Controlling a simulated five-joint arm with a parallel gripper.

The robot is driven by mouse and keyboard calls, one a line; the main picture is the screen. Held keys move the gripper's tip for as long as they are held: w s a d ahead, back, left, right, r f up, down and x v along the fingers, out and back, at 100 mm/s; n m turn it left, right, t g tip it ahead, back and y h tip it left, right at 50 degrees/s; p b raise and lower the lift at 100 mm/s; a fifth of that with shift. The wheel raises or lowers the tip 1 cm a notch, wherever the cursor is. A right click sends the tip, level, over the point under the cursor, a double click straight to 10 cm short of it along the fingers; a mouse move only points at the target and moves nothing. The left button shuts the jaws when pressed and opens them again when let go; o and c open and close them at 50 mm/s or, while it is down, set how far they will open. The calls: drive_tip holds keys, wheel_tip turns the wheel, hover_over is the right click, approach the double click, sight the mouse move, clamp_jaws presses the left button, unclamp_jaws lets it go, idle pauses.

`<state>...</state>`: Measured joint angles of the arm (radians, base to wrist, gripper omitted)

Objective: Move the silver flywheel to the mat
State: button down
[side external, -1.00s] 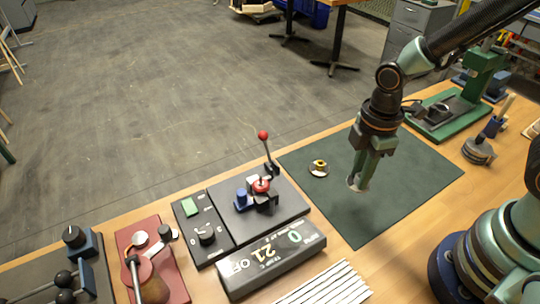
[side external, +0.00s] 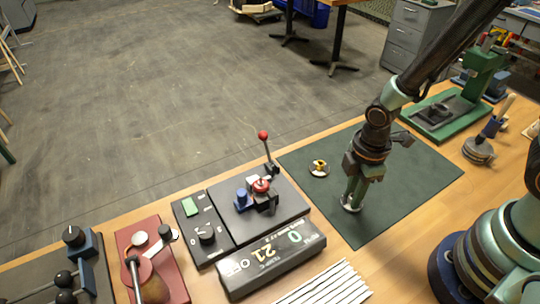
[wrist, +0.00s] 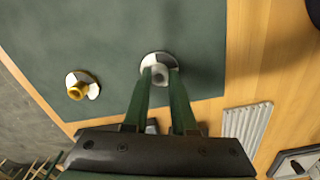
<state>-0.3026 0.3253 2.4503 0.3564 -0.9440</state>
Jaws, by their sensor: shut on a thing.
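The silver flywheel (side external: 351,207) is a small disc with a grey hub, held between the fingertips of my gripper (side external: 352,200). It sits at or just above the dark green mat (side external: 410,190), near the mat's front left side; I cannot tell if it touches. In the wrist view the flywheel (wrist: 158,60) shows its black and white disc and grey hub between the two green fingers of my gripper (wrist: 160,75), with mat around it.
A similar flywheel with a brass hub (side external: 320,168) lies on the mat to the left. A black device with a red-knobbed lever (side external: 264,137) and a display box (side external: 270,258) stand left of the mat. White slats (side external: 325,285) lie in front. A green press (side external: 450,110) stands behind right.

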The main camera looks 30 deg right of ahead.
drive_tip(key=shift+f, duration=0.1)
drive_tip(key=c, duration=0.7)
unclamp_jaws()
drive_tip(key=d+r+m+t, duration=0.1)
drive_tip(key=r+m, duration=0.3)
drive_tip(key=r, duration=0.4)
drive_tip(key=w+d+r+m+t, duration=0.1)
drive_tip(key=d+r+m, duration=0.3)
drive_tip(key=r, duration=0.4)
drive_tip(key=w+d+r+m+t, duration=0.1)
drive_tip(key=d+r+m+t, duration=0.2)
drive_tip(key=r+m, duration=0.3)
drive_tip(key=shift+d+r, duration=0.15)
drive_tip(key=shift+r, duration=0.8)
